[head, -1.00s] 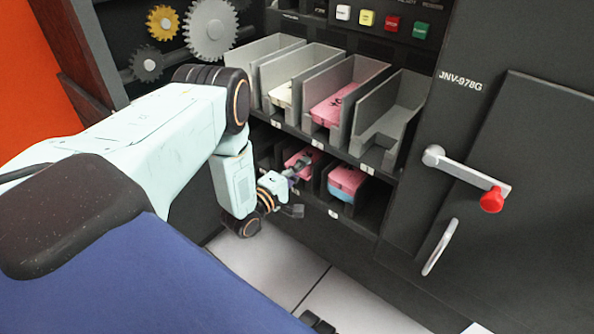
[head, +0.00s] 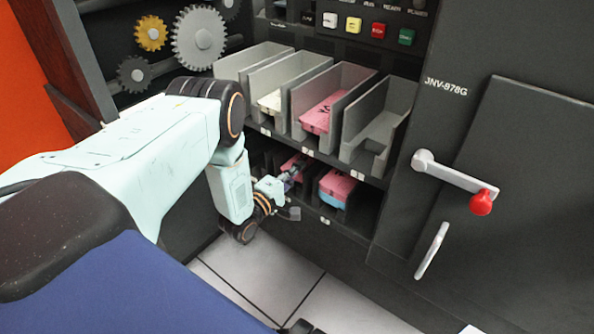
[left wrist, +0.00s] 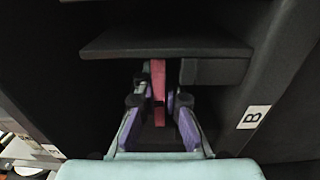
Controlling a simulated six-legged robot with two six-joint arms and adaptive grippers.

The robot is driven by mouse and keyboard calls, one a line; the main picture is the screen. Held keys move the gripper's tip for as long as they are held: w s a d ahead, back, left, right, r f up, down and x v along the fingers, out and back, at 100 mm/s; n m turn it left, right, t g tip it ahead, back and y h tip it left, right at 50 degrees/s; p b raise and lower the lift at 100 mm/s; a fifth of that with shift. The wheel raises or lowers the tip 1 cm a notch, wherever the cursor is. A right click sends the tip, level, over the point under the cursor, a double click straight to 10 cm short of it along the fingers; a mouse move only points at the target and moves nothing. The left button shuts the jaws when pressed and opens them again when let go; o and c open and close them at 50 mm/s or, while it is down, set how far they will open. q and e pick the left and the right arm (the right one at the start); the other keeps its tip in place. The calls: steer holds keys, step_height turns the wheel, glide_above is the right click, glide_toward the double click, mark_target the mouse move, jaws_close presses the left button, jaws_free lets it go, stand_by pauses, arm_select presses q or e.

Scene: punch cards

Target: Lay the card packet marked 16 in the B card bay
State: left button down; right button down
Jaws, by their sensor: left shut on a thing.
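My left gripper (head: 294,173) reaches into the lower row of bays in the head view. In the left wrist view its purple fingers (left wrist: 160,105) are shut on a pink-red card packet (left wrist: 158,78), seen edge-on. That packet also shows partly in the head view (head: 291,161), inside a lower bay. I cannot read a 16 on it. My right gripper is not seen.
The upper row has grey bays: one holds a cream packet (head: 270,101), one a pink packet (head: 322,113), and the right one (head: 378,130) looks empty. A pink packet on blue (head: 338,186) lies in the lower bay to the right. A red-knobbed lever (head: 455,180) sticks out at the right.

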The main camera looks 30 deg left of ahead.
arm_select(q)
steer(key=shift+f, duration=0.1)
steer(key=c, duration=1.4)
jaws_free()
steer(key=s, duration=0.8)
steer(key=s+a, duration=0.1)
steer(key=s, duration=0.3)
steer(key=shift+f, duration=0.1)
